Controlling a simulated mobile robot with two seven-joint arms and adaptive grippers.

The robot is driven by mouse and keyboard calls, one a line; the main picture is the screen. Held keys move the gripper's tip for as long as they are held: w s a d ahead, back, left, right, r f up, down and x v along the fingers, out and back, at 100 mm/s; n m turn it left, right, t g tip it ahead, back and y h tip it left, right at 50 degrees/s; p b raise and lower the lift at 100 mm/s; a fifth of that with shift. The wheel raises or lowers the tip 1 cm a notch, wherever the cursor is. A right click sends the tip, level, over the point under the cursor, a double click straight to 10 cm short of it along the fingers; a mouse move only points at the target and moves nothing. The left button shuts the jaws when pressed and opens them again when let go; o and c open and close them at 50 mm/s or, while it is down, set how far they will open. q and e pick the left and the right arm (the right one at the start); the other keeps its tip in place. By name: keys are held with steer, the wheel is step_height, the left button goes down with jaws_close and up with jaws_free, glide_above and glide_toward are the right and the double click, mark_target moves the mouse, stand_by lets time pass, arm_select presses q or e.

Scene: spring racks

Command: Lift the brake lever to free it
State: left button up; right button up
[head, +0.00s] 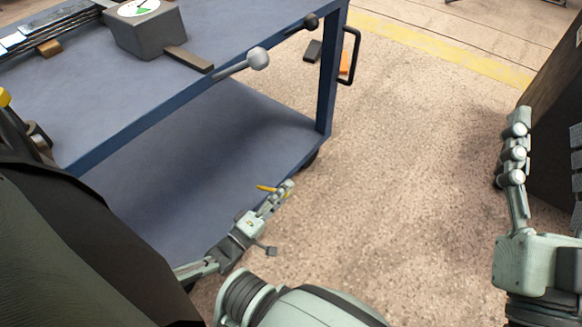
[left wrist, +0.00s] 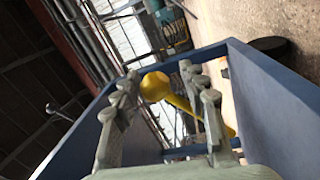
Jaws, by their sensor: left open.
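A yellow lever with a ball knob (left wrist: 155,87), which looks like the brake lever, shows in the left wrist view. Its shaft runs down to the right, partly behind a finger. My left gripper (left wrist: 160,80) is open, with its fingers on either side of the knob as seen there; I cannot tell if they touch it. In the head view, my left gripper (head: 278,198) is beside the lower shelf of the blue cart, and a bit of yellow (head: 266,188) shows at its fingers. My right gripper (head: 545,155) is open and empty at the right edge.
The blue cart (head: 190,100) fills the left, with a grey-knobbed lever (head: 258,58) and a dark knob (head: 310,20) at its top edge. A grey gauge box (head: 145,35) stands on top. A dark box (head: 555,110) stands at right.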

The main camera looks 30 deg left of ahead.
arm_select(q)
steer(key=s+a, duration=0.1)
steer(key=s, duration=0.7)
steer(key=shift+f, duration=0.45)
steer(key=shift+s, duration=0.1)
